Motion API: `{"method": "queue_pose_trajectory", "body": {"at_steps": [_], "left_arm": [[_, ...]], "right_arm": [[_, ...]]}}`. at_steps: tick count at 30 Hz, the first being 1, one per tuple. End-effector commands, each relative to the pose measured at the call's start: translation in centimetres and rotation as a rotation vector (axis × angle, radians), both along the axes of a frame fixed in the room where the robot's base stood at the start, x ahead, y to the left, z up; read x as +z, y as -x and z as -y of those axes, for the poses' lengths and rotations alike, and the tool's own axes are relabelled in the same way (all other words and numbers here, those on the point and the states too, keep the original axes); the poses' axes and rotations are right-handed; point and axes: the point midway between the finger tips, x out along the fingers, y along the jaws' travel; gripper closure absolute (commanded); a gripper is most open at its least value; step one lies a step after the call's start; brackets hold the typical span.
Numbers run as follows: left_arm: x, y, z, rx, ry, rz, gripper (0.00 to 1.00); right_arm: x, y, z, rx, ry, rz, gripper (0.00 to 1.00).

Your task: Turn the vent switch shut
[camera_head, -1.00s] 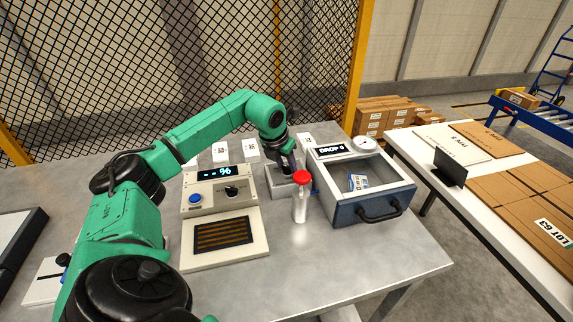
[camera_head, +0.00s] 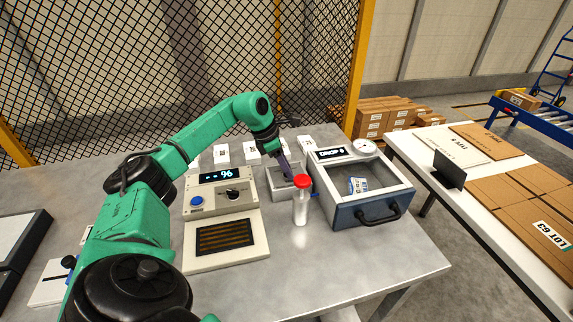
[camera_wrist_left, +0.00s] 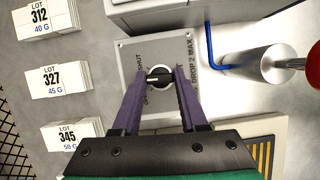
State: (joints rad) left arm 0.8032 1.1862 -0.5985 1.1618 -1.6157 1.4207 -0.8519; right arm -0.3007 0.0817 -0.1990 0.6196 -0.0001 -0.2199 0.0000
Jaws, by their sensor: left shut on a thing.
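My left gripper (camera_wrist_left: 160,80) is shut on the knob, one purple finger on each side. In the head view the left gripper (camera_head: 287,171) reaches down to the small grey box (camera_head: 290,194) behind the red-capped bottle; its fingers hide the knob. My right gripper is not in view.
The red-capped bottle (camera_head: 301,205) stands close in front of the box. White lot boxes (camera_head: 221,155) stand behind.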

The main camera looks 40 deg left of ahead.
Motion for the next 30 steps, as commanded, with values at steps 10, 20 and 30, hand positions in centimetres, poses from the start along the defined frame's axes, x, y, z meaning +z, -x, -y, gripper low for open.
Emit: {"method": "queue_pose_trajectory", "body": {"at_steps": [10,20,30], "left_arm": [[0.55,-0.40,-0.18,-0.320,0.003,0.010,1.00],[0.42,-0.54,-0.28,-0.580,0.001,0.012,1.00],[0.40,-0.58,-0.35,-0.715,-0.003,0.012,1.00]], "right_arm": [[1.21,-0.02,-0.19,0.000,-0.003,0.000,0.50],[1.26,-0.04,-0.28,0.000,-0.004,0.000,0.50],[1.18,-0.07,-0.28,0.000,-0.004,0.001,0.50]]}}
